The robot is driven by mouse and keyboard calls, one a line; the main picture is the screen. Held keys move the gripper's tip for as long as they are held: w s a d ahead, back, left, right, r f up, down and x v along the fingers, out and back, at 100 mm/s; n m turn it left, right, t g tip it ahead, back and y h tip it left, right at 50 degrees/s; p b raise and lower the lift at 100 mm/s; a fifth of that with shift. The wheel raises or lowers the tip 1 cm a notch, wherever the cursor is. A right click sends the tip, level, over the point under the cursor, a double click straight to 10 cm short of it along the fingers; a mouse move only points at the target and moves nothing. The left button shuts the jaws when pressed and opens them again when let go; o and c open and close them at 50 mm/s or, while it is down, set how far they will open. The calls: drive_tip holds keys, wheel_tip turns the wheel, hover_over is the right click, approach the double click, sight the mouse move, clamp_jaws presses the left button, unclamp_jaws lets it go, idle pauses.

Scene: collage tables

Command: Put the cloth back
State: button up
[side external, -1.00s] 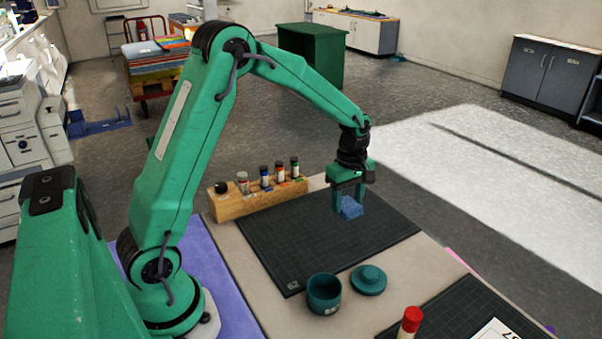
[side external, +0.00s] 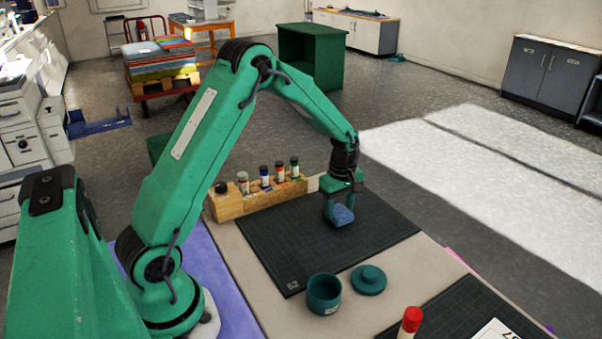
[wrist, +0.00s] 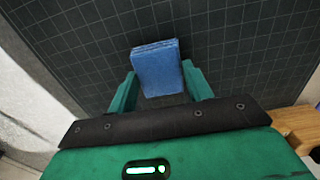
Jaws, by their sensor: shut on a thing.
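The cloth (side external: 343,216) is a small folded blue block. My gripper (side external: 339,212) is shut on it, over the back part of the dark cutting mat (side external: 290,245). In the wrist view the cloth (wrist: 158,68) sits between the two green fingers of my gripper (wrist: 158,88) and sticks out past their tips. It hangs low over the mat; I cannot tell if it touches the grid surface.
A wooden rack (side external: 255,200) with several small bottles stands at the mat's back left edge. A teal pot (side external: 323,293) and its lid (side external: 369,280) stand in front of the mat. A red-capped stick (side external: 411,321) is at the front right. The mat's middle is bare.

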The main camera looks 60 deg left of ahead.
sight(339, 211)
drive_tip(key=shift+f, duration=0.35)
drive_tip(key=shift+f, duration=0.15)
drive_tip(key=o, duration=1)
drive_tip(key=shift+c, duration=0.2)
wheel_tip(339, 211, up, 12)
drive_tip(key=shift+r, duration=0.2)
idle(0.3)
